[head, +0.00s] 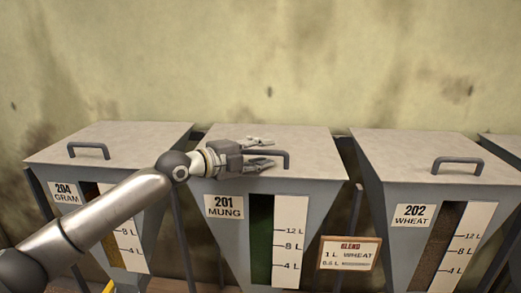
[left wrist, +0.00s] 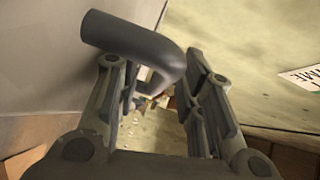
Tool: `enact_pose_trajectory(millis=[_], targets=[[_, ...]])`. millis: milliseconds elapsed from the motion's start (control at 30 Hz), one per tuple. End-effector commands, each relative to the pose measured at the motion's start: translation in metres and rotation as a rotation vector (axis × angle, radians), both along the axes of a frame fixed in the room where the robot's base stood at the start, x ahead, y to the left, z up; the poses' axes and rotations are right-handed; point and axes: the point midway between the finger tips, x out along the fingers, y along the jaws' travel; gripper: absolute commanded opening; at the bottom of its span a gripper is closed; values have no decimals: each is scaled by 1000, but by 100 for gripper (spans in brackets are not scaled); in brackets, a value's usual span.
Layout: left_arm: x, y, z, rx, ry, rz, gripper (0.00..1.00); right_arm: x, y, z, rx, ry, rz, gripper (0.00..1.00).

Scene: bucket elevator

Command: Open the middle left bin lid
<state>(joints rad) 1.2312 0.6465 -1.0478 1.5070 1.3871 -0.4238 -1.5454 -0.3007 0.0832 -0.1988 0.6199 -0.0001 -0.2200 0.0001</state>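The bin labelled 201 MUNG (head: 223,206) stands left of the middle in the row. Its flat grey lid (head: 308,142) lies shut on top. A dark grey bar handle (head: 287,160) is fixed near the lid's front edge. My left gripper (head: 266,152) is at this handle, over the lid, with its fingers spread. In the left wrist view the bent handle (left wrist: 135,42) crosses between the two open fingers of the gripper (left wrist: 162,88). I cannot tell whether a finger touches the bar. My right gripper is not in view.
The bin 204 GRAM (head: 65,194) stands at the left and 202 WHEAT (head: 411,215) at the right, lids shut. Part of another bin (head: 503,146) shows at the right edge. A framed BLEND sign (head: 349,253) is between 201 and 202. A stained wall (head: 270,60) rises behind.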

Motion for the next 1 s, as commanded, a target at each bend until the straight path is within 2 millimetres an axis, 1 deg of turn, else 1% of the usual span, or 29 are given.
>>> enact_pose_trajectory(millis=[267,367,500,567,867,1000], targets=[[1,-1,-1,0,0,0,35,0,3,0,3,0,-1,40],[1,-1,-1,-1,1,0,25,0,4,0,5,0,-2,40],[1,-1,-1,0,1,0,7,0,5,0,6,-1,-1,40],[1,-1,-1,0,1,0,0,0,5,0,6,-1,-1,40],[1,-1,-1,0,1,0,0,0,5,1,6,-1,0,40],[2,-1,5,-1,12,0,0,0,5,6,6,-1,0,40]])
